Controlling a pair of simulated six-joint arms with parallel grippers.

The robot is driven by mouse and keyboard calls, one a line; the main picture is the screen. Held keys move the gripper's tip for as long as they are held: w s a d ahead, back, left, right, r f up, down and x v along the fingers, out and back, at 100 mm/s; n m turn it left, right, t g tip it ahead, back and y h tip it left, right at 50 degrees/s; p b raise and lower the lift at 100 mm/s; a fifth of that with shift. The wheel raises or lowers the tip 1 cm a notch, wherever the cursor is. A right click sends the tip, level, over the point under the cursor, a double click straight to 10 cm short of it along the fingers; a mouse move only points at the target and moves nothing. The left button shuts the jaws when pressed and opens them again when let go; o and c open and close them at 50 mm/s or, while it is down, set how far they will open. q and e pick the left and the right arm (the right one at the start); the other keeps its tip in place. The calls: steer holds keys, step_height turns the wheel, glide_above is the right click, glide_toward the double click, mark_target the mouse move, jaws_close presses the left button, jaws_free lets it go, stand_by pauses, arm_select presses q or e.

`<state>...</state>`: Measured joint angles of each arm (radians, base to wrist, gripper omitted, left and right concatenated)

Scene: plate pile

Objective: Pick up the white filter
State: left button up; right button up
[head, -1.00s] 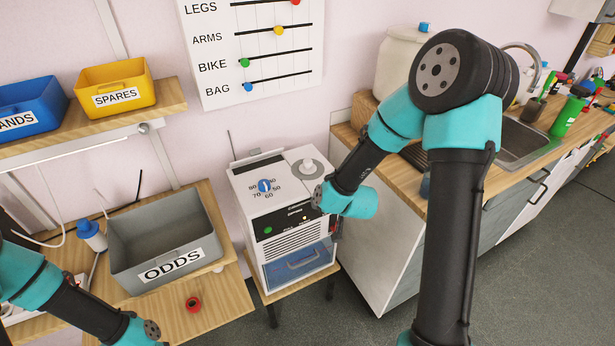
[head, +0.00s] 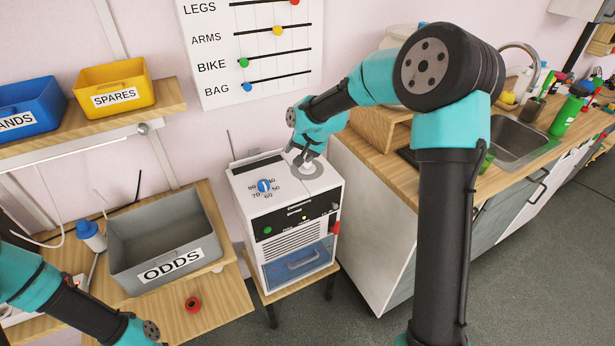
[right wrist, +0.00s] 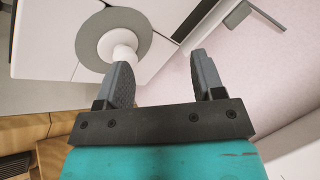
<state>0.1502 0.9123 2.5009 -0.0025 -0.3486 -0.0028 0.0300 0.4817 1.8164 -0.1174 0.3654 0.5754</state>
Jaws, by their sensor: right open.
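The white filter (right wrist: 116,42) is a round white piece with a short stem, seated in a grey ring on top of the white machine (head: 278,196). In the head view my right gripper (head: 302,160) hangs right over it and mostly hides it. In the right wrist view my right gripper (right wrist: 160,62) is open with nothing between its fingers. The filter lies by the left finger's tip, not between the two fingers. I cannot tell whether that finger touches it. My left arm shows at the lower left of the head view; its gripper is out of view.
The machine has a blue dial (head: 264,186) on top and a blue drawer (head: 298,266) in front. A grey ODDS bin (head: 125,262) stands to its left, with a red ring (head: 192,304) in front. A wooden counter (head: 400,180) is close on the right.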

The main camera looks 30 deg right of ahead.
step_height(320, 180, up, 4)
steer(key=w+m+g+h, duration=0.1)
steer(key=w+m+g, duration=0.1)
steer(key=m+g, duration=0.1)
step_height(320, 180, up, 6)
steer(key=r+m+g+h, duration=0.1)
steer(key=m+g+h, duration=0.1)
steer(key=m+g, duration=0.15)
glide_above(306, 168)
steer(key=d, duration=0.1)
steer(key=shift+w+f+m+t, duration=0.25)
steer(key=shift+w+m+t, duration=0.05)
steer(key=shift+m+t, duration=0.15)
steer(key=shift+f, duration=0.1)
step_height(306, 168, down, 11)
steer(key=shift+f, duration=0.55)
steer(key=shift+w+f, duration=0.15)
steer(key=shift+f, duration=1.15)
steer(key=shift+w+f, duration=0.15)
steer(key=shift+f, duration=1.15)
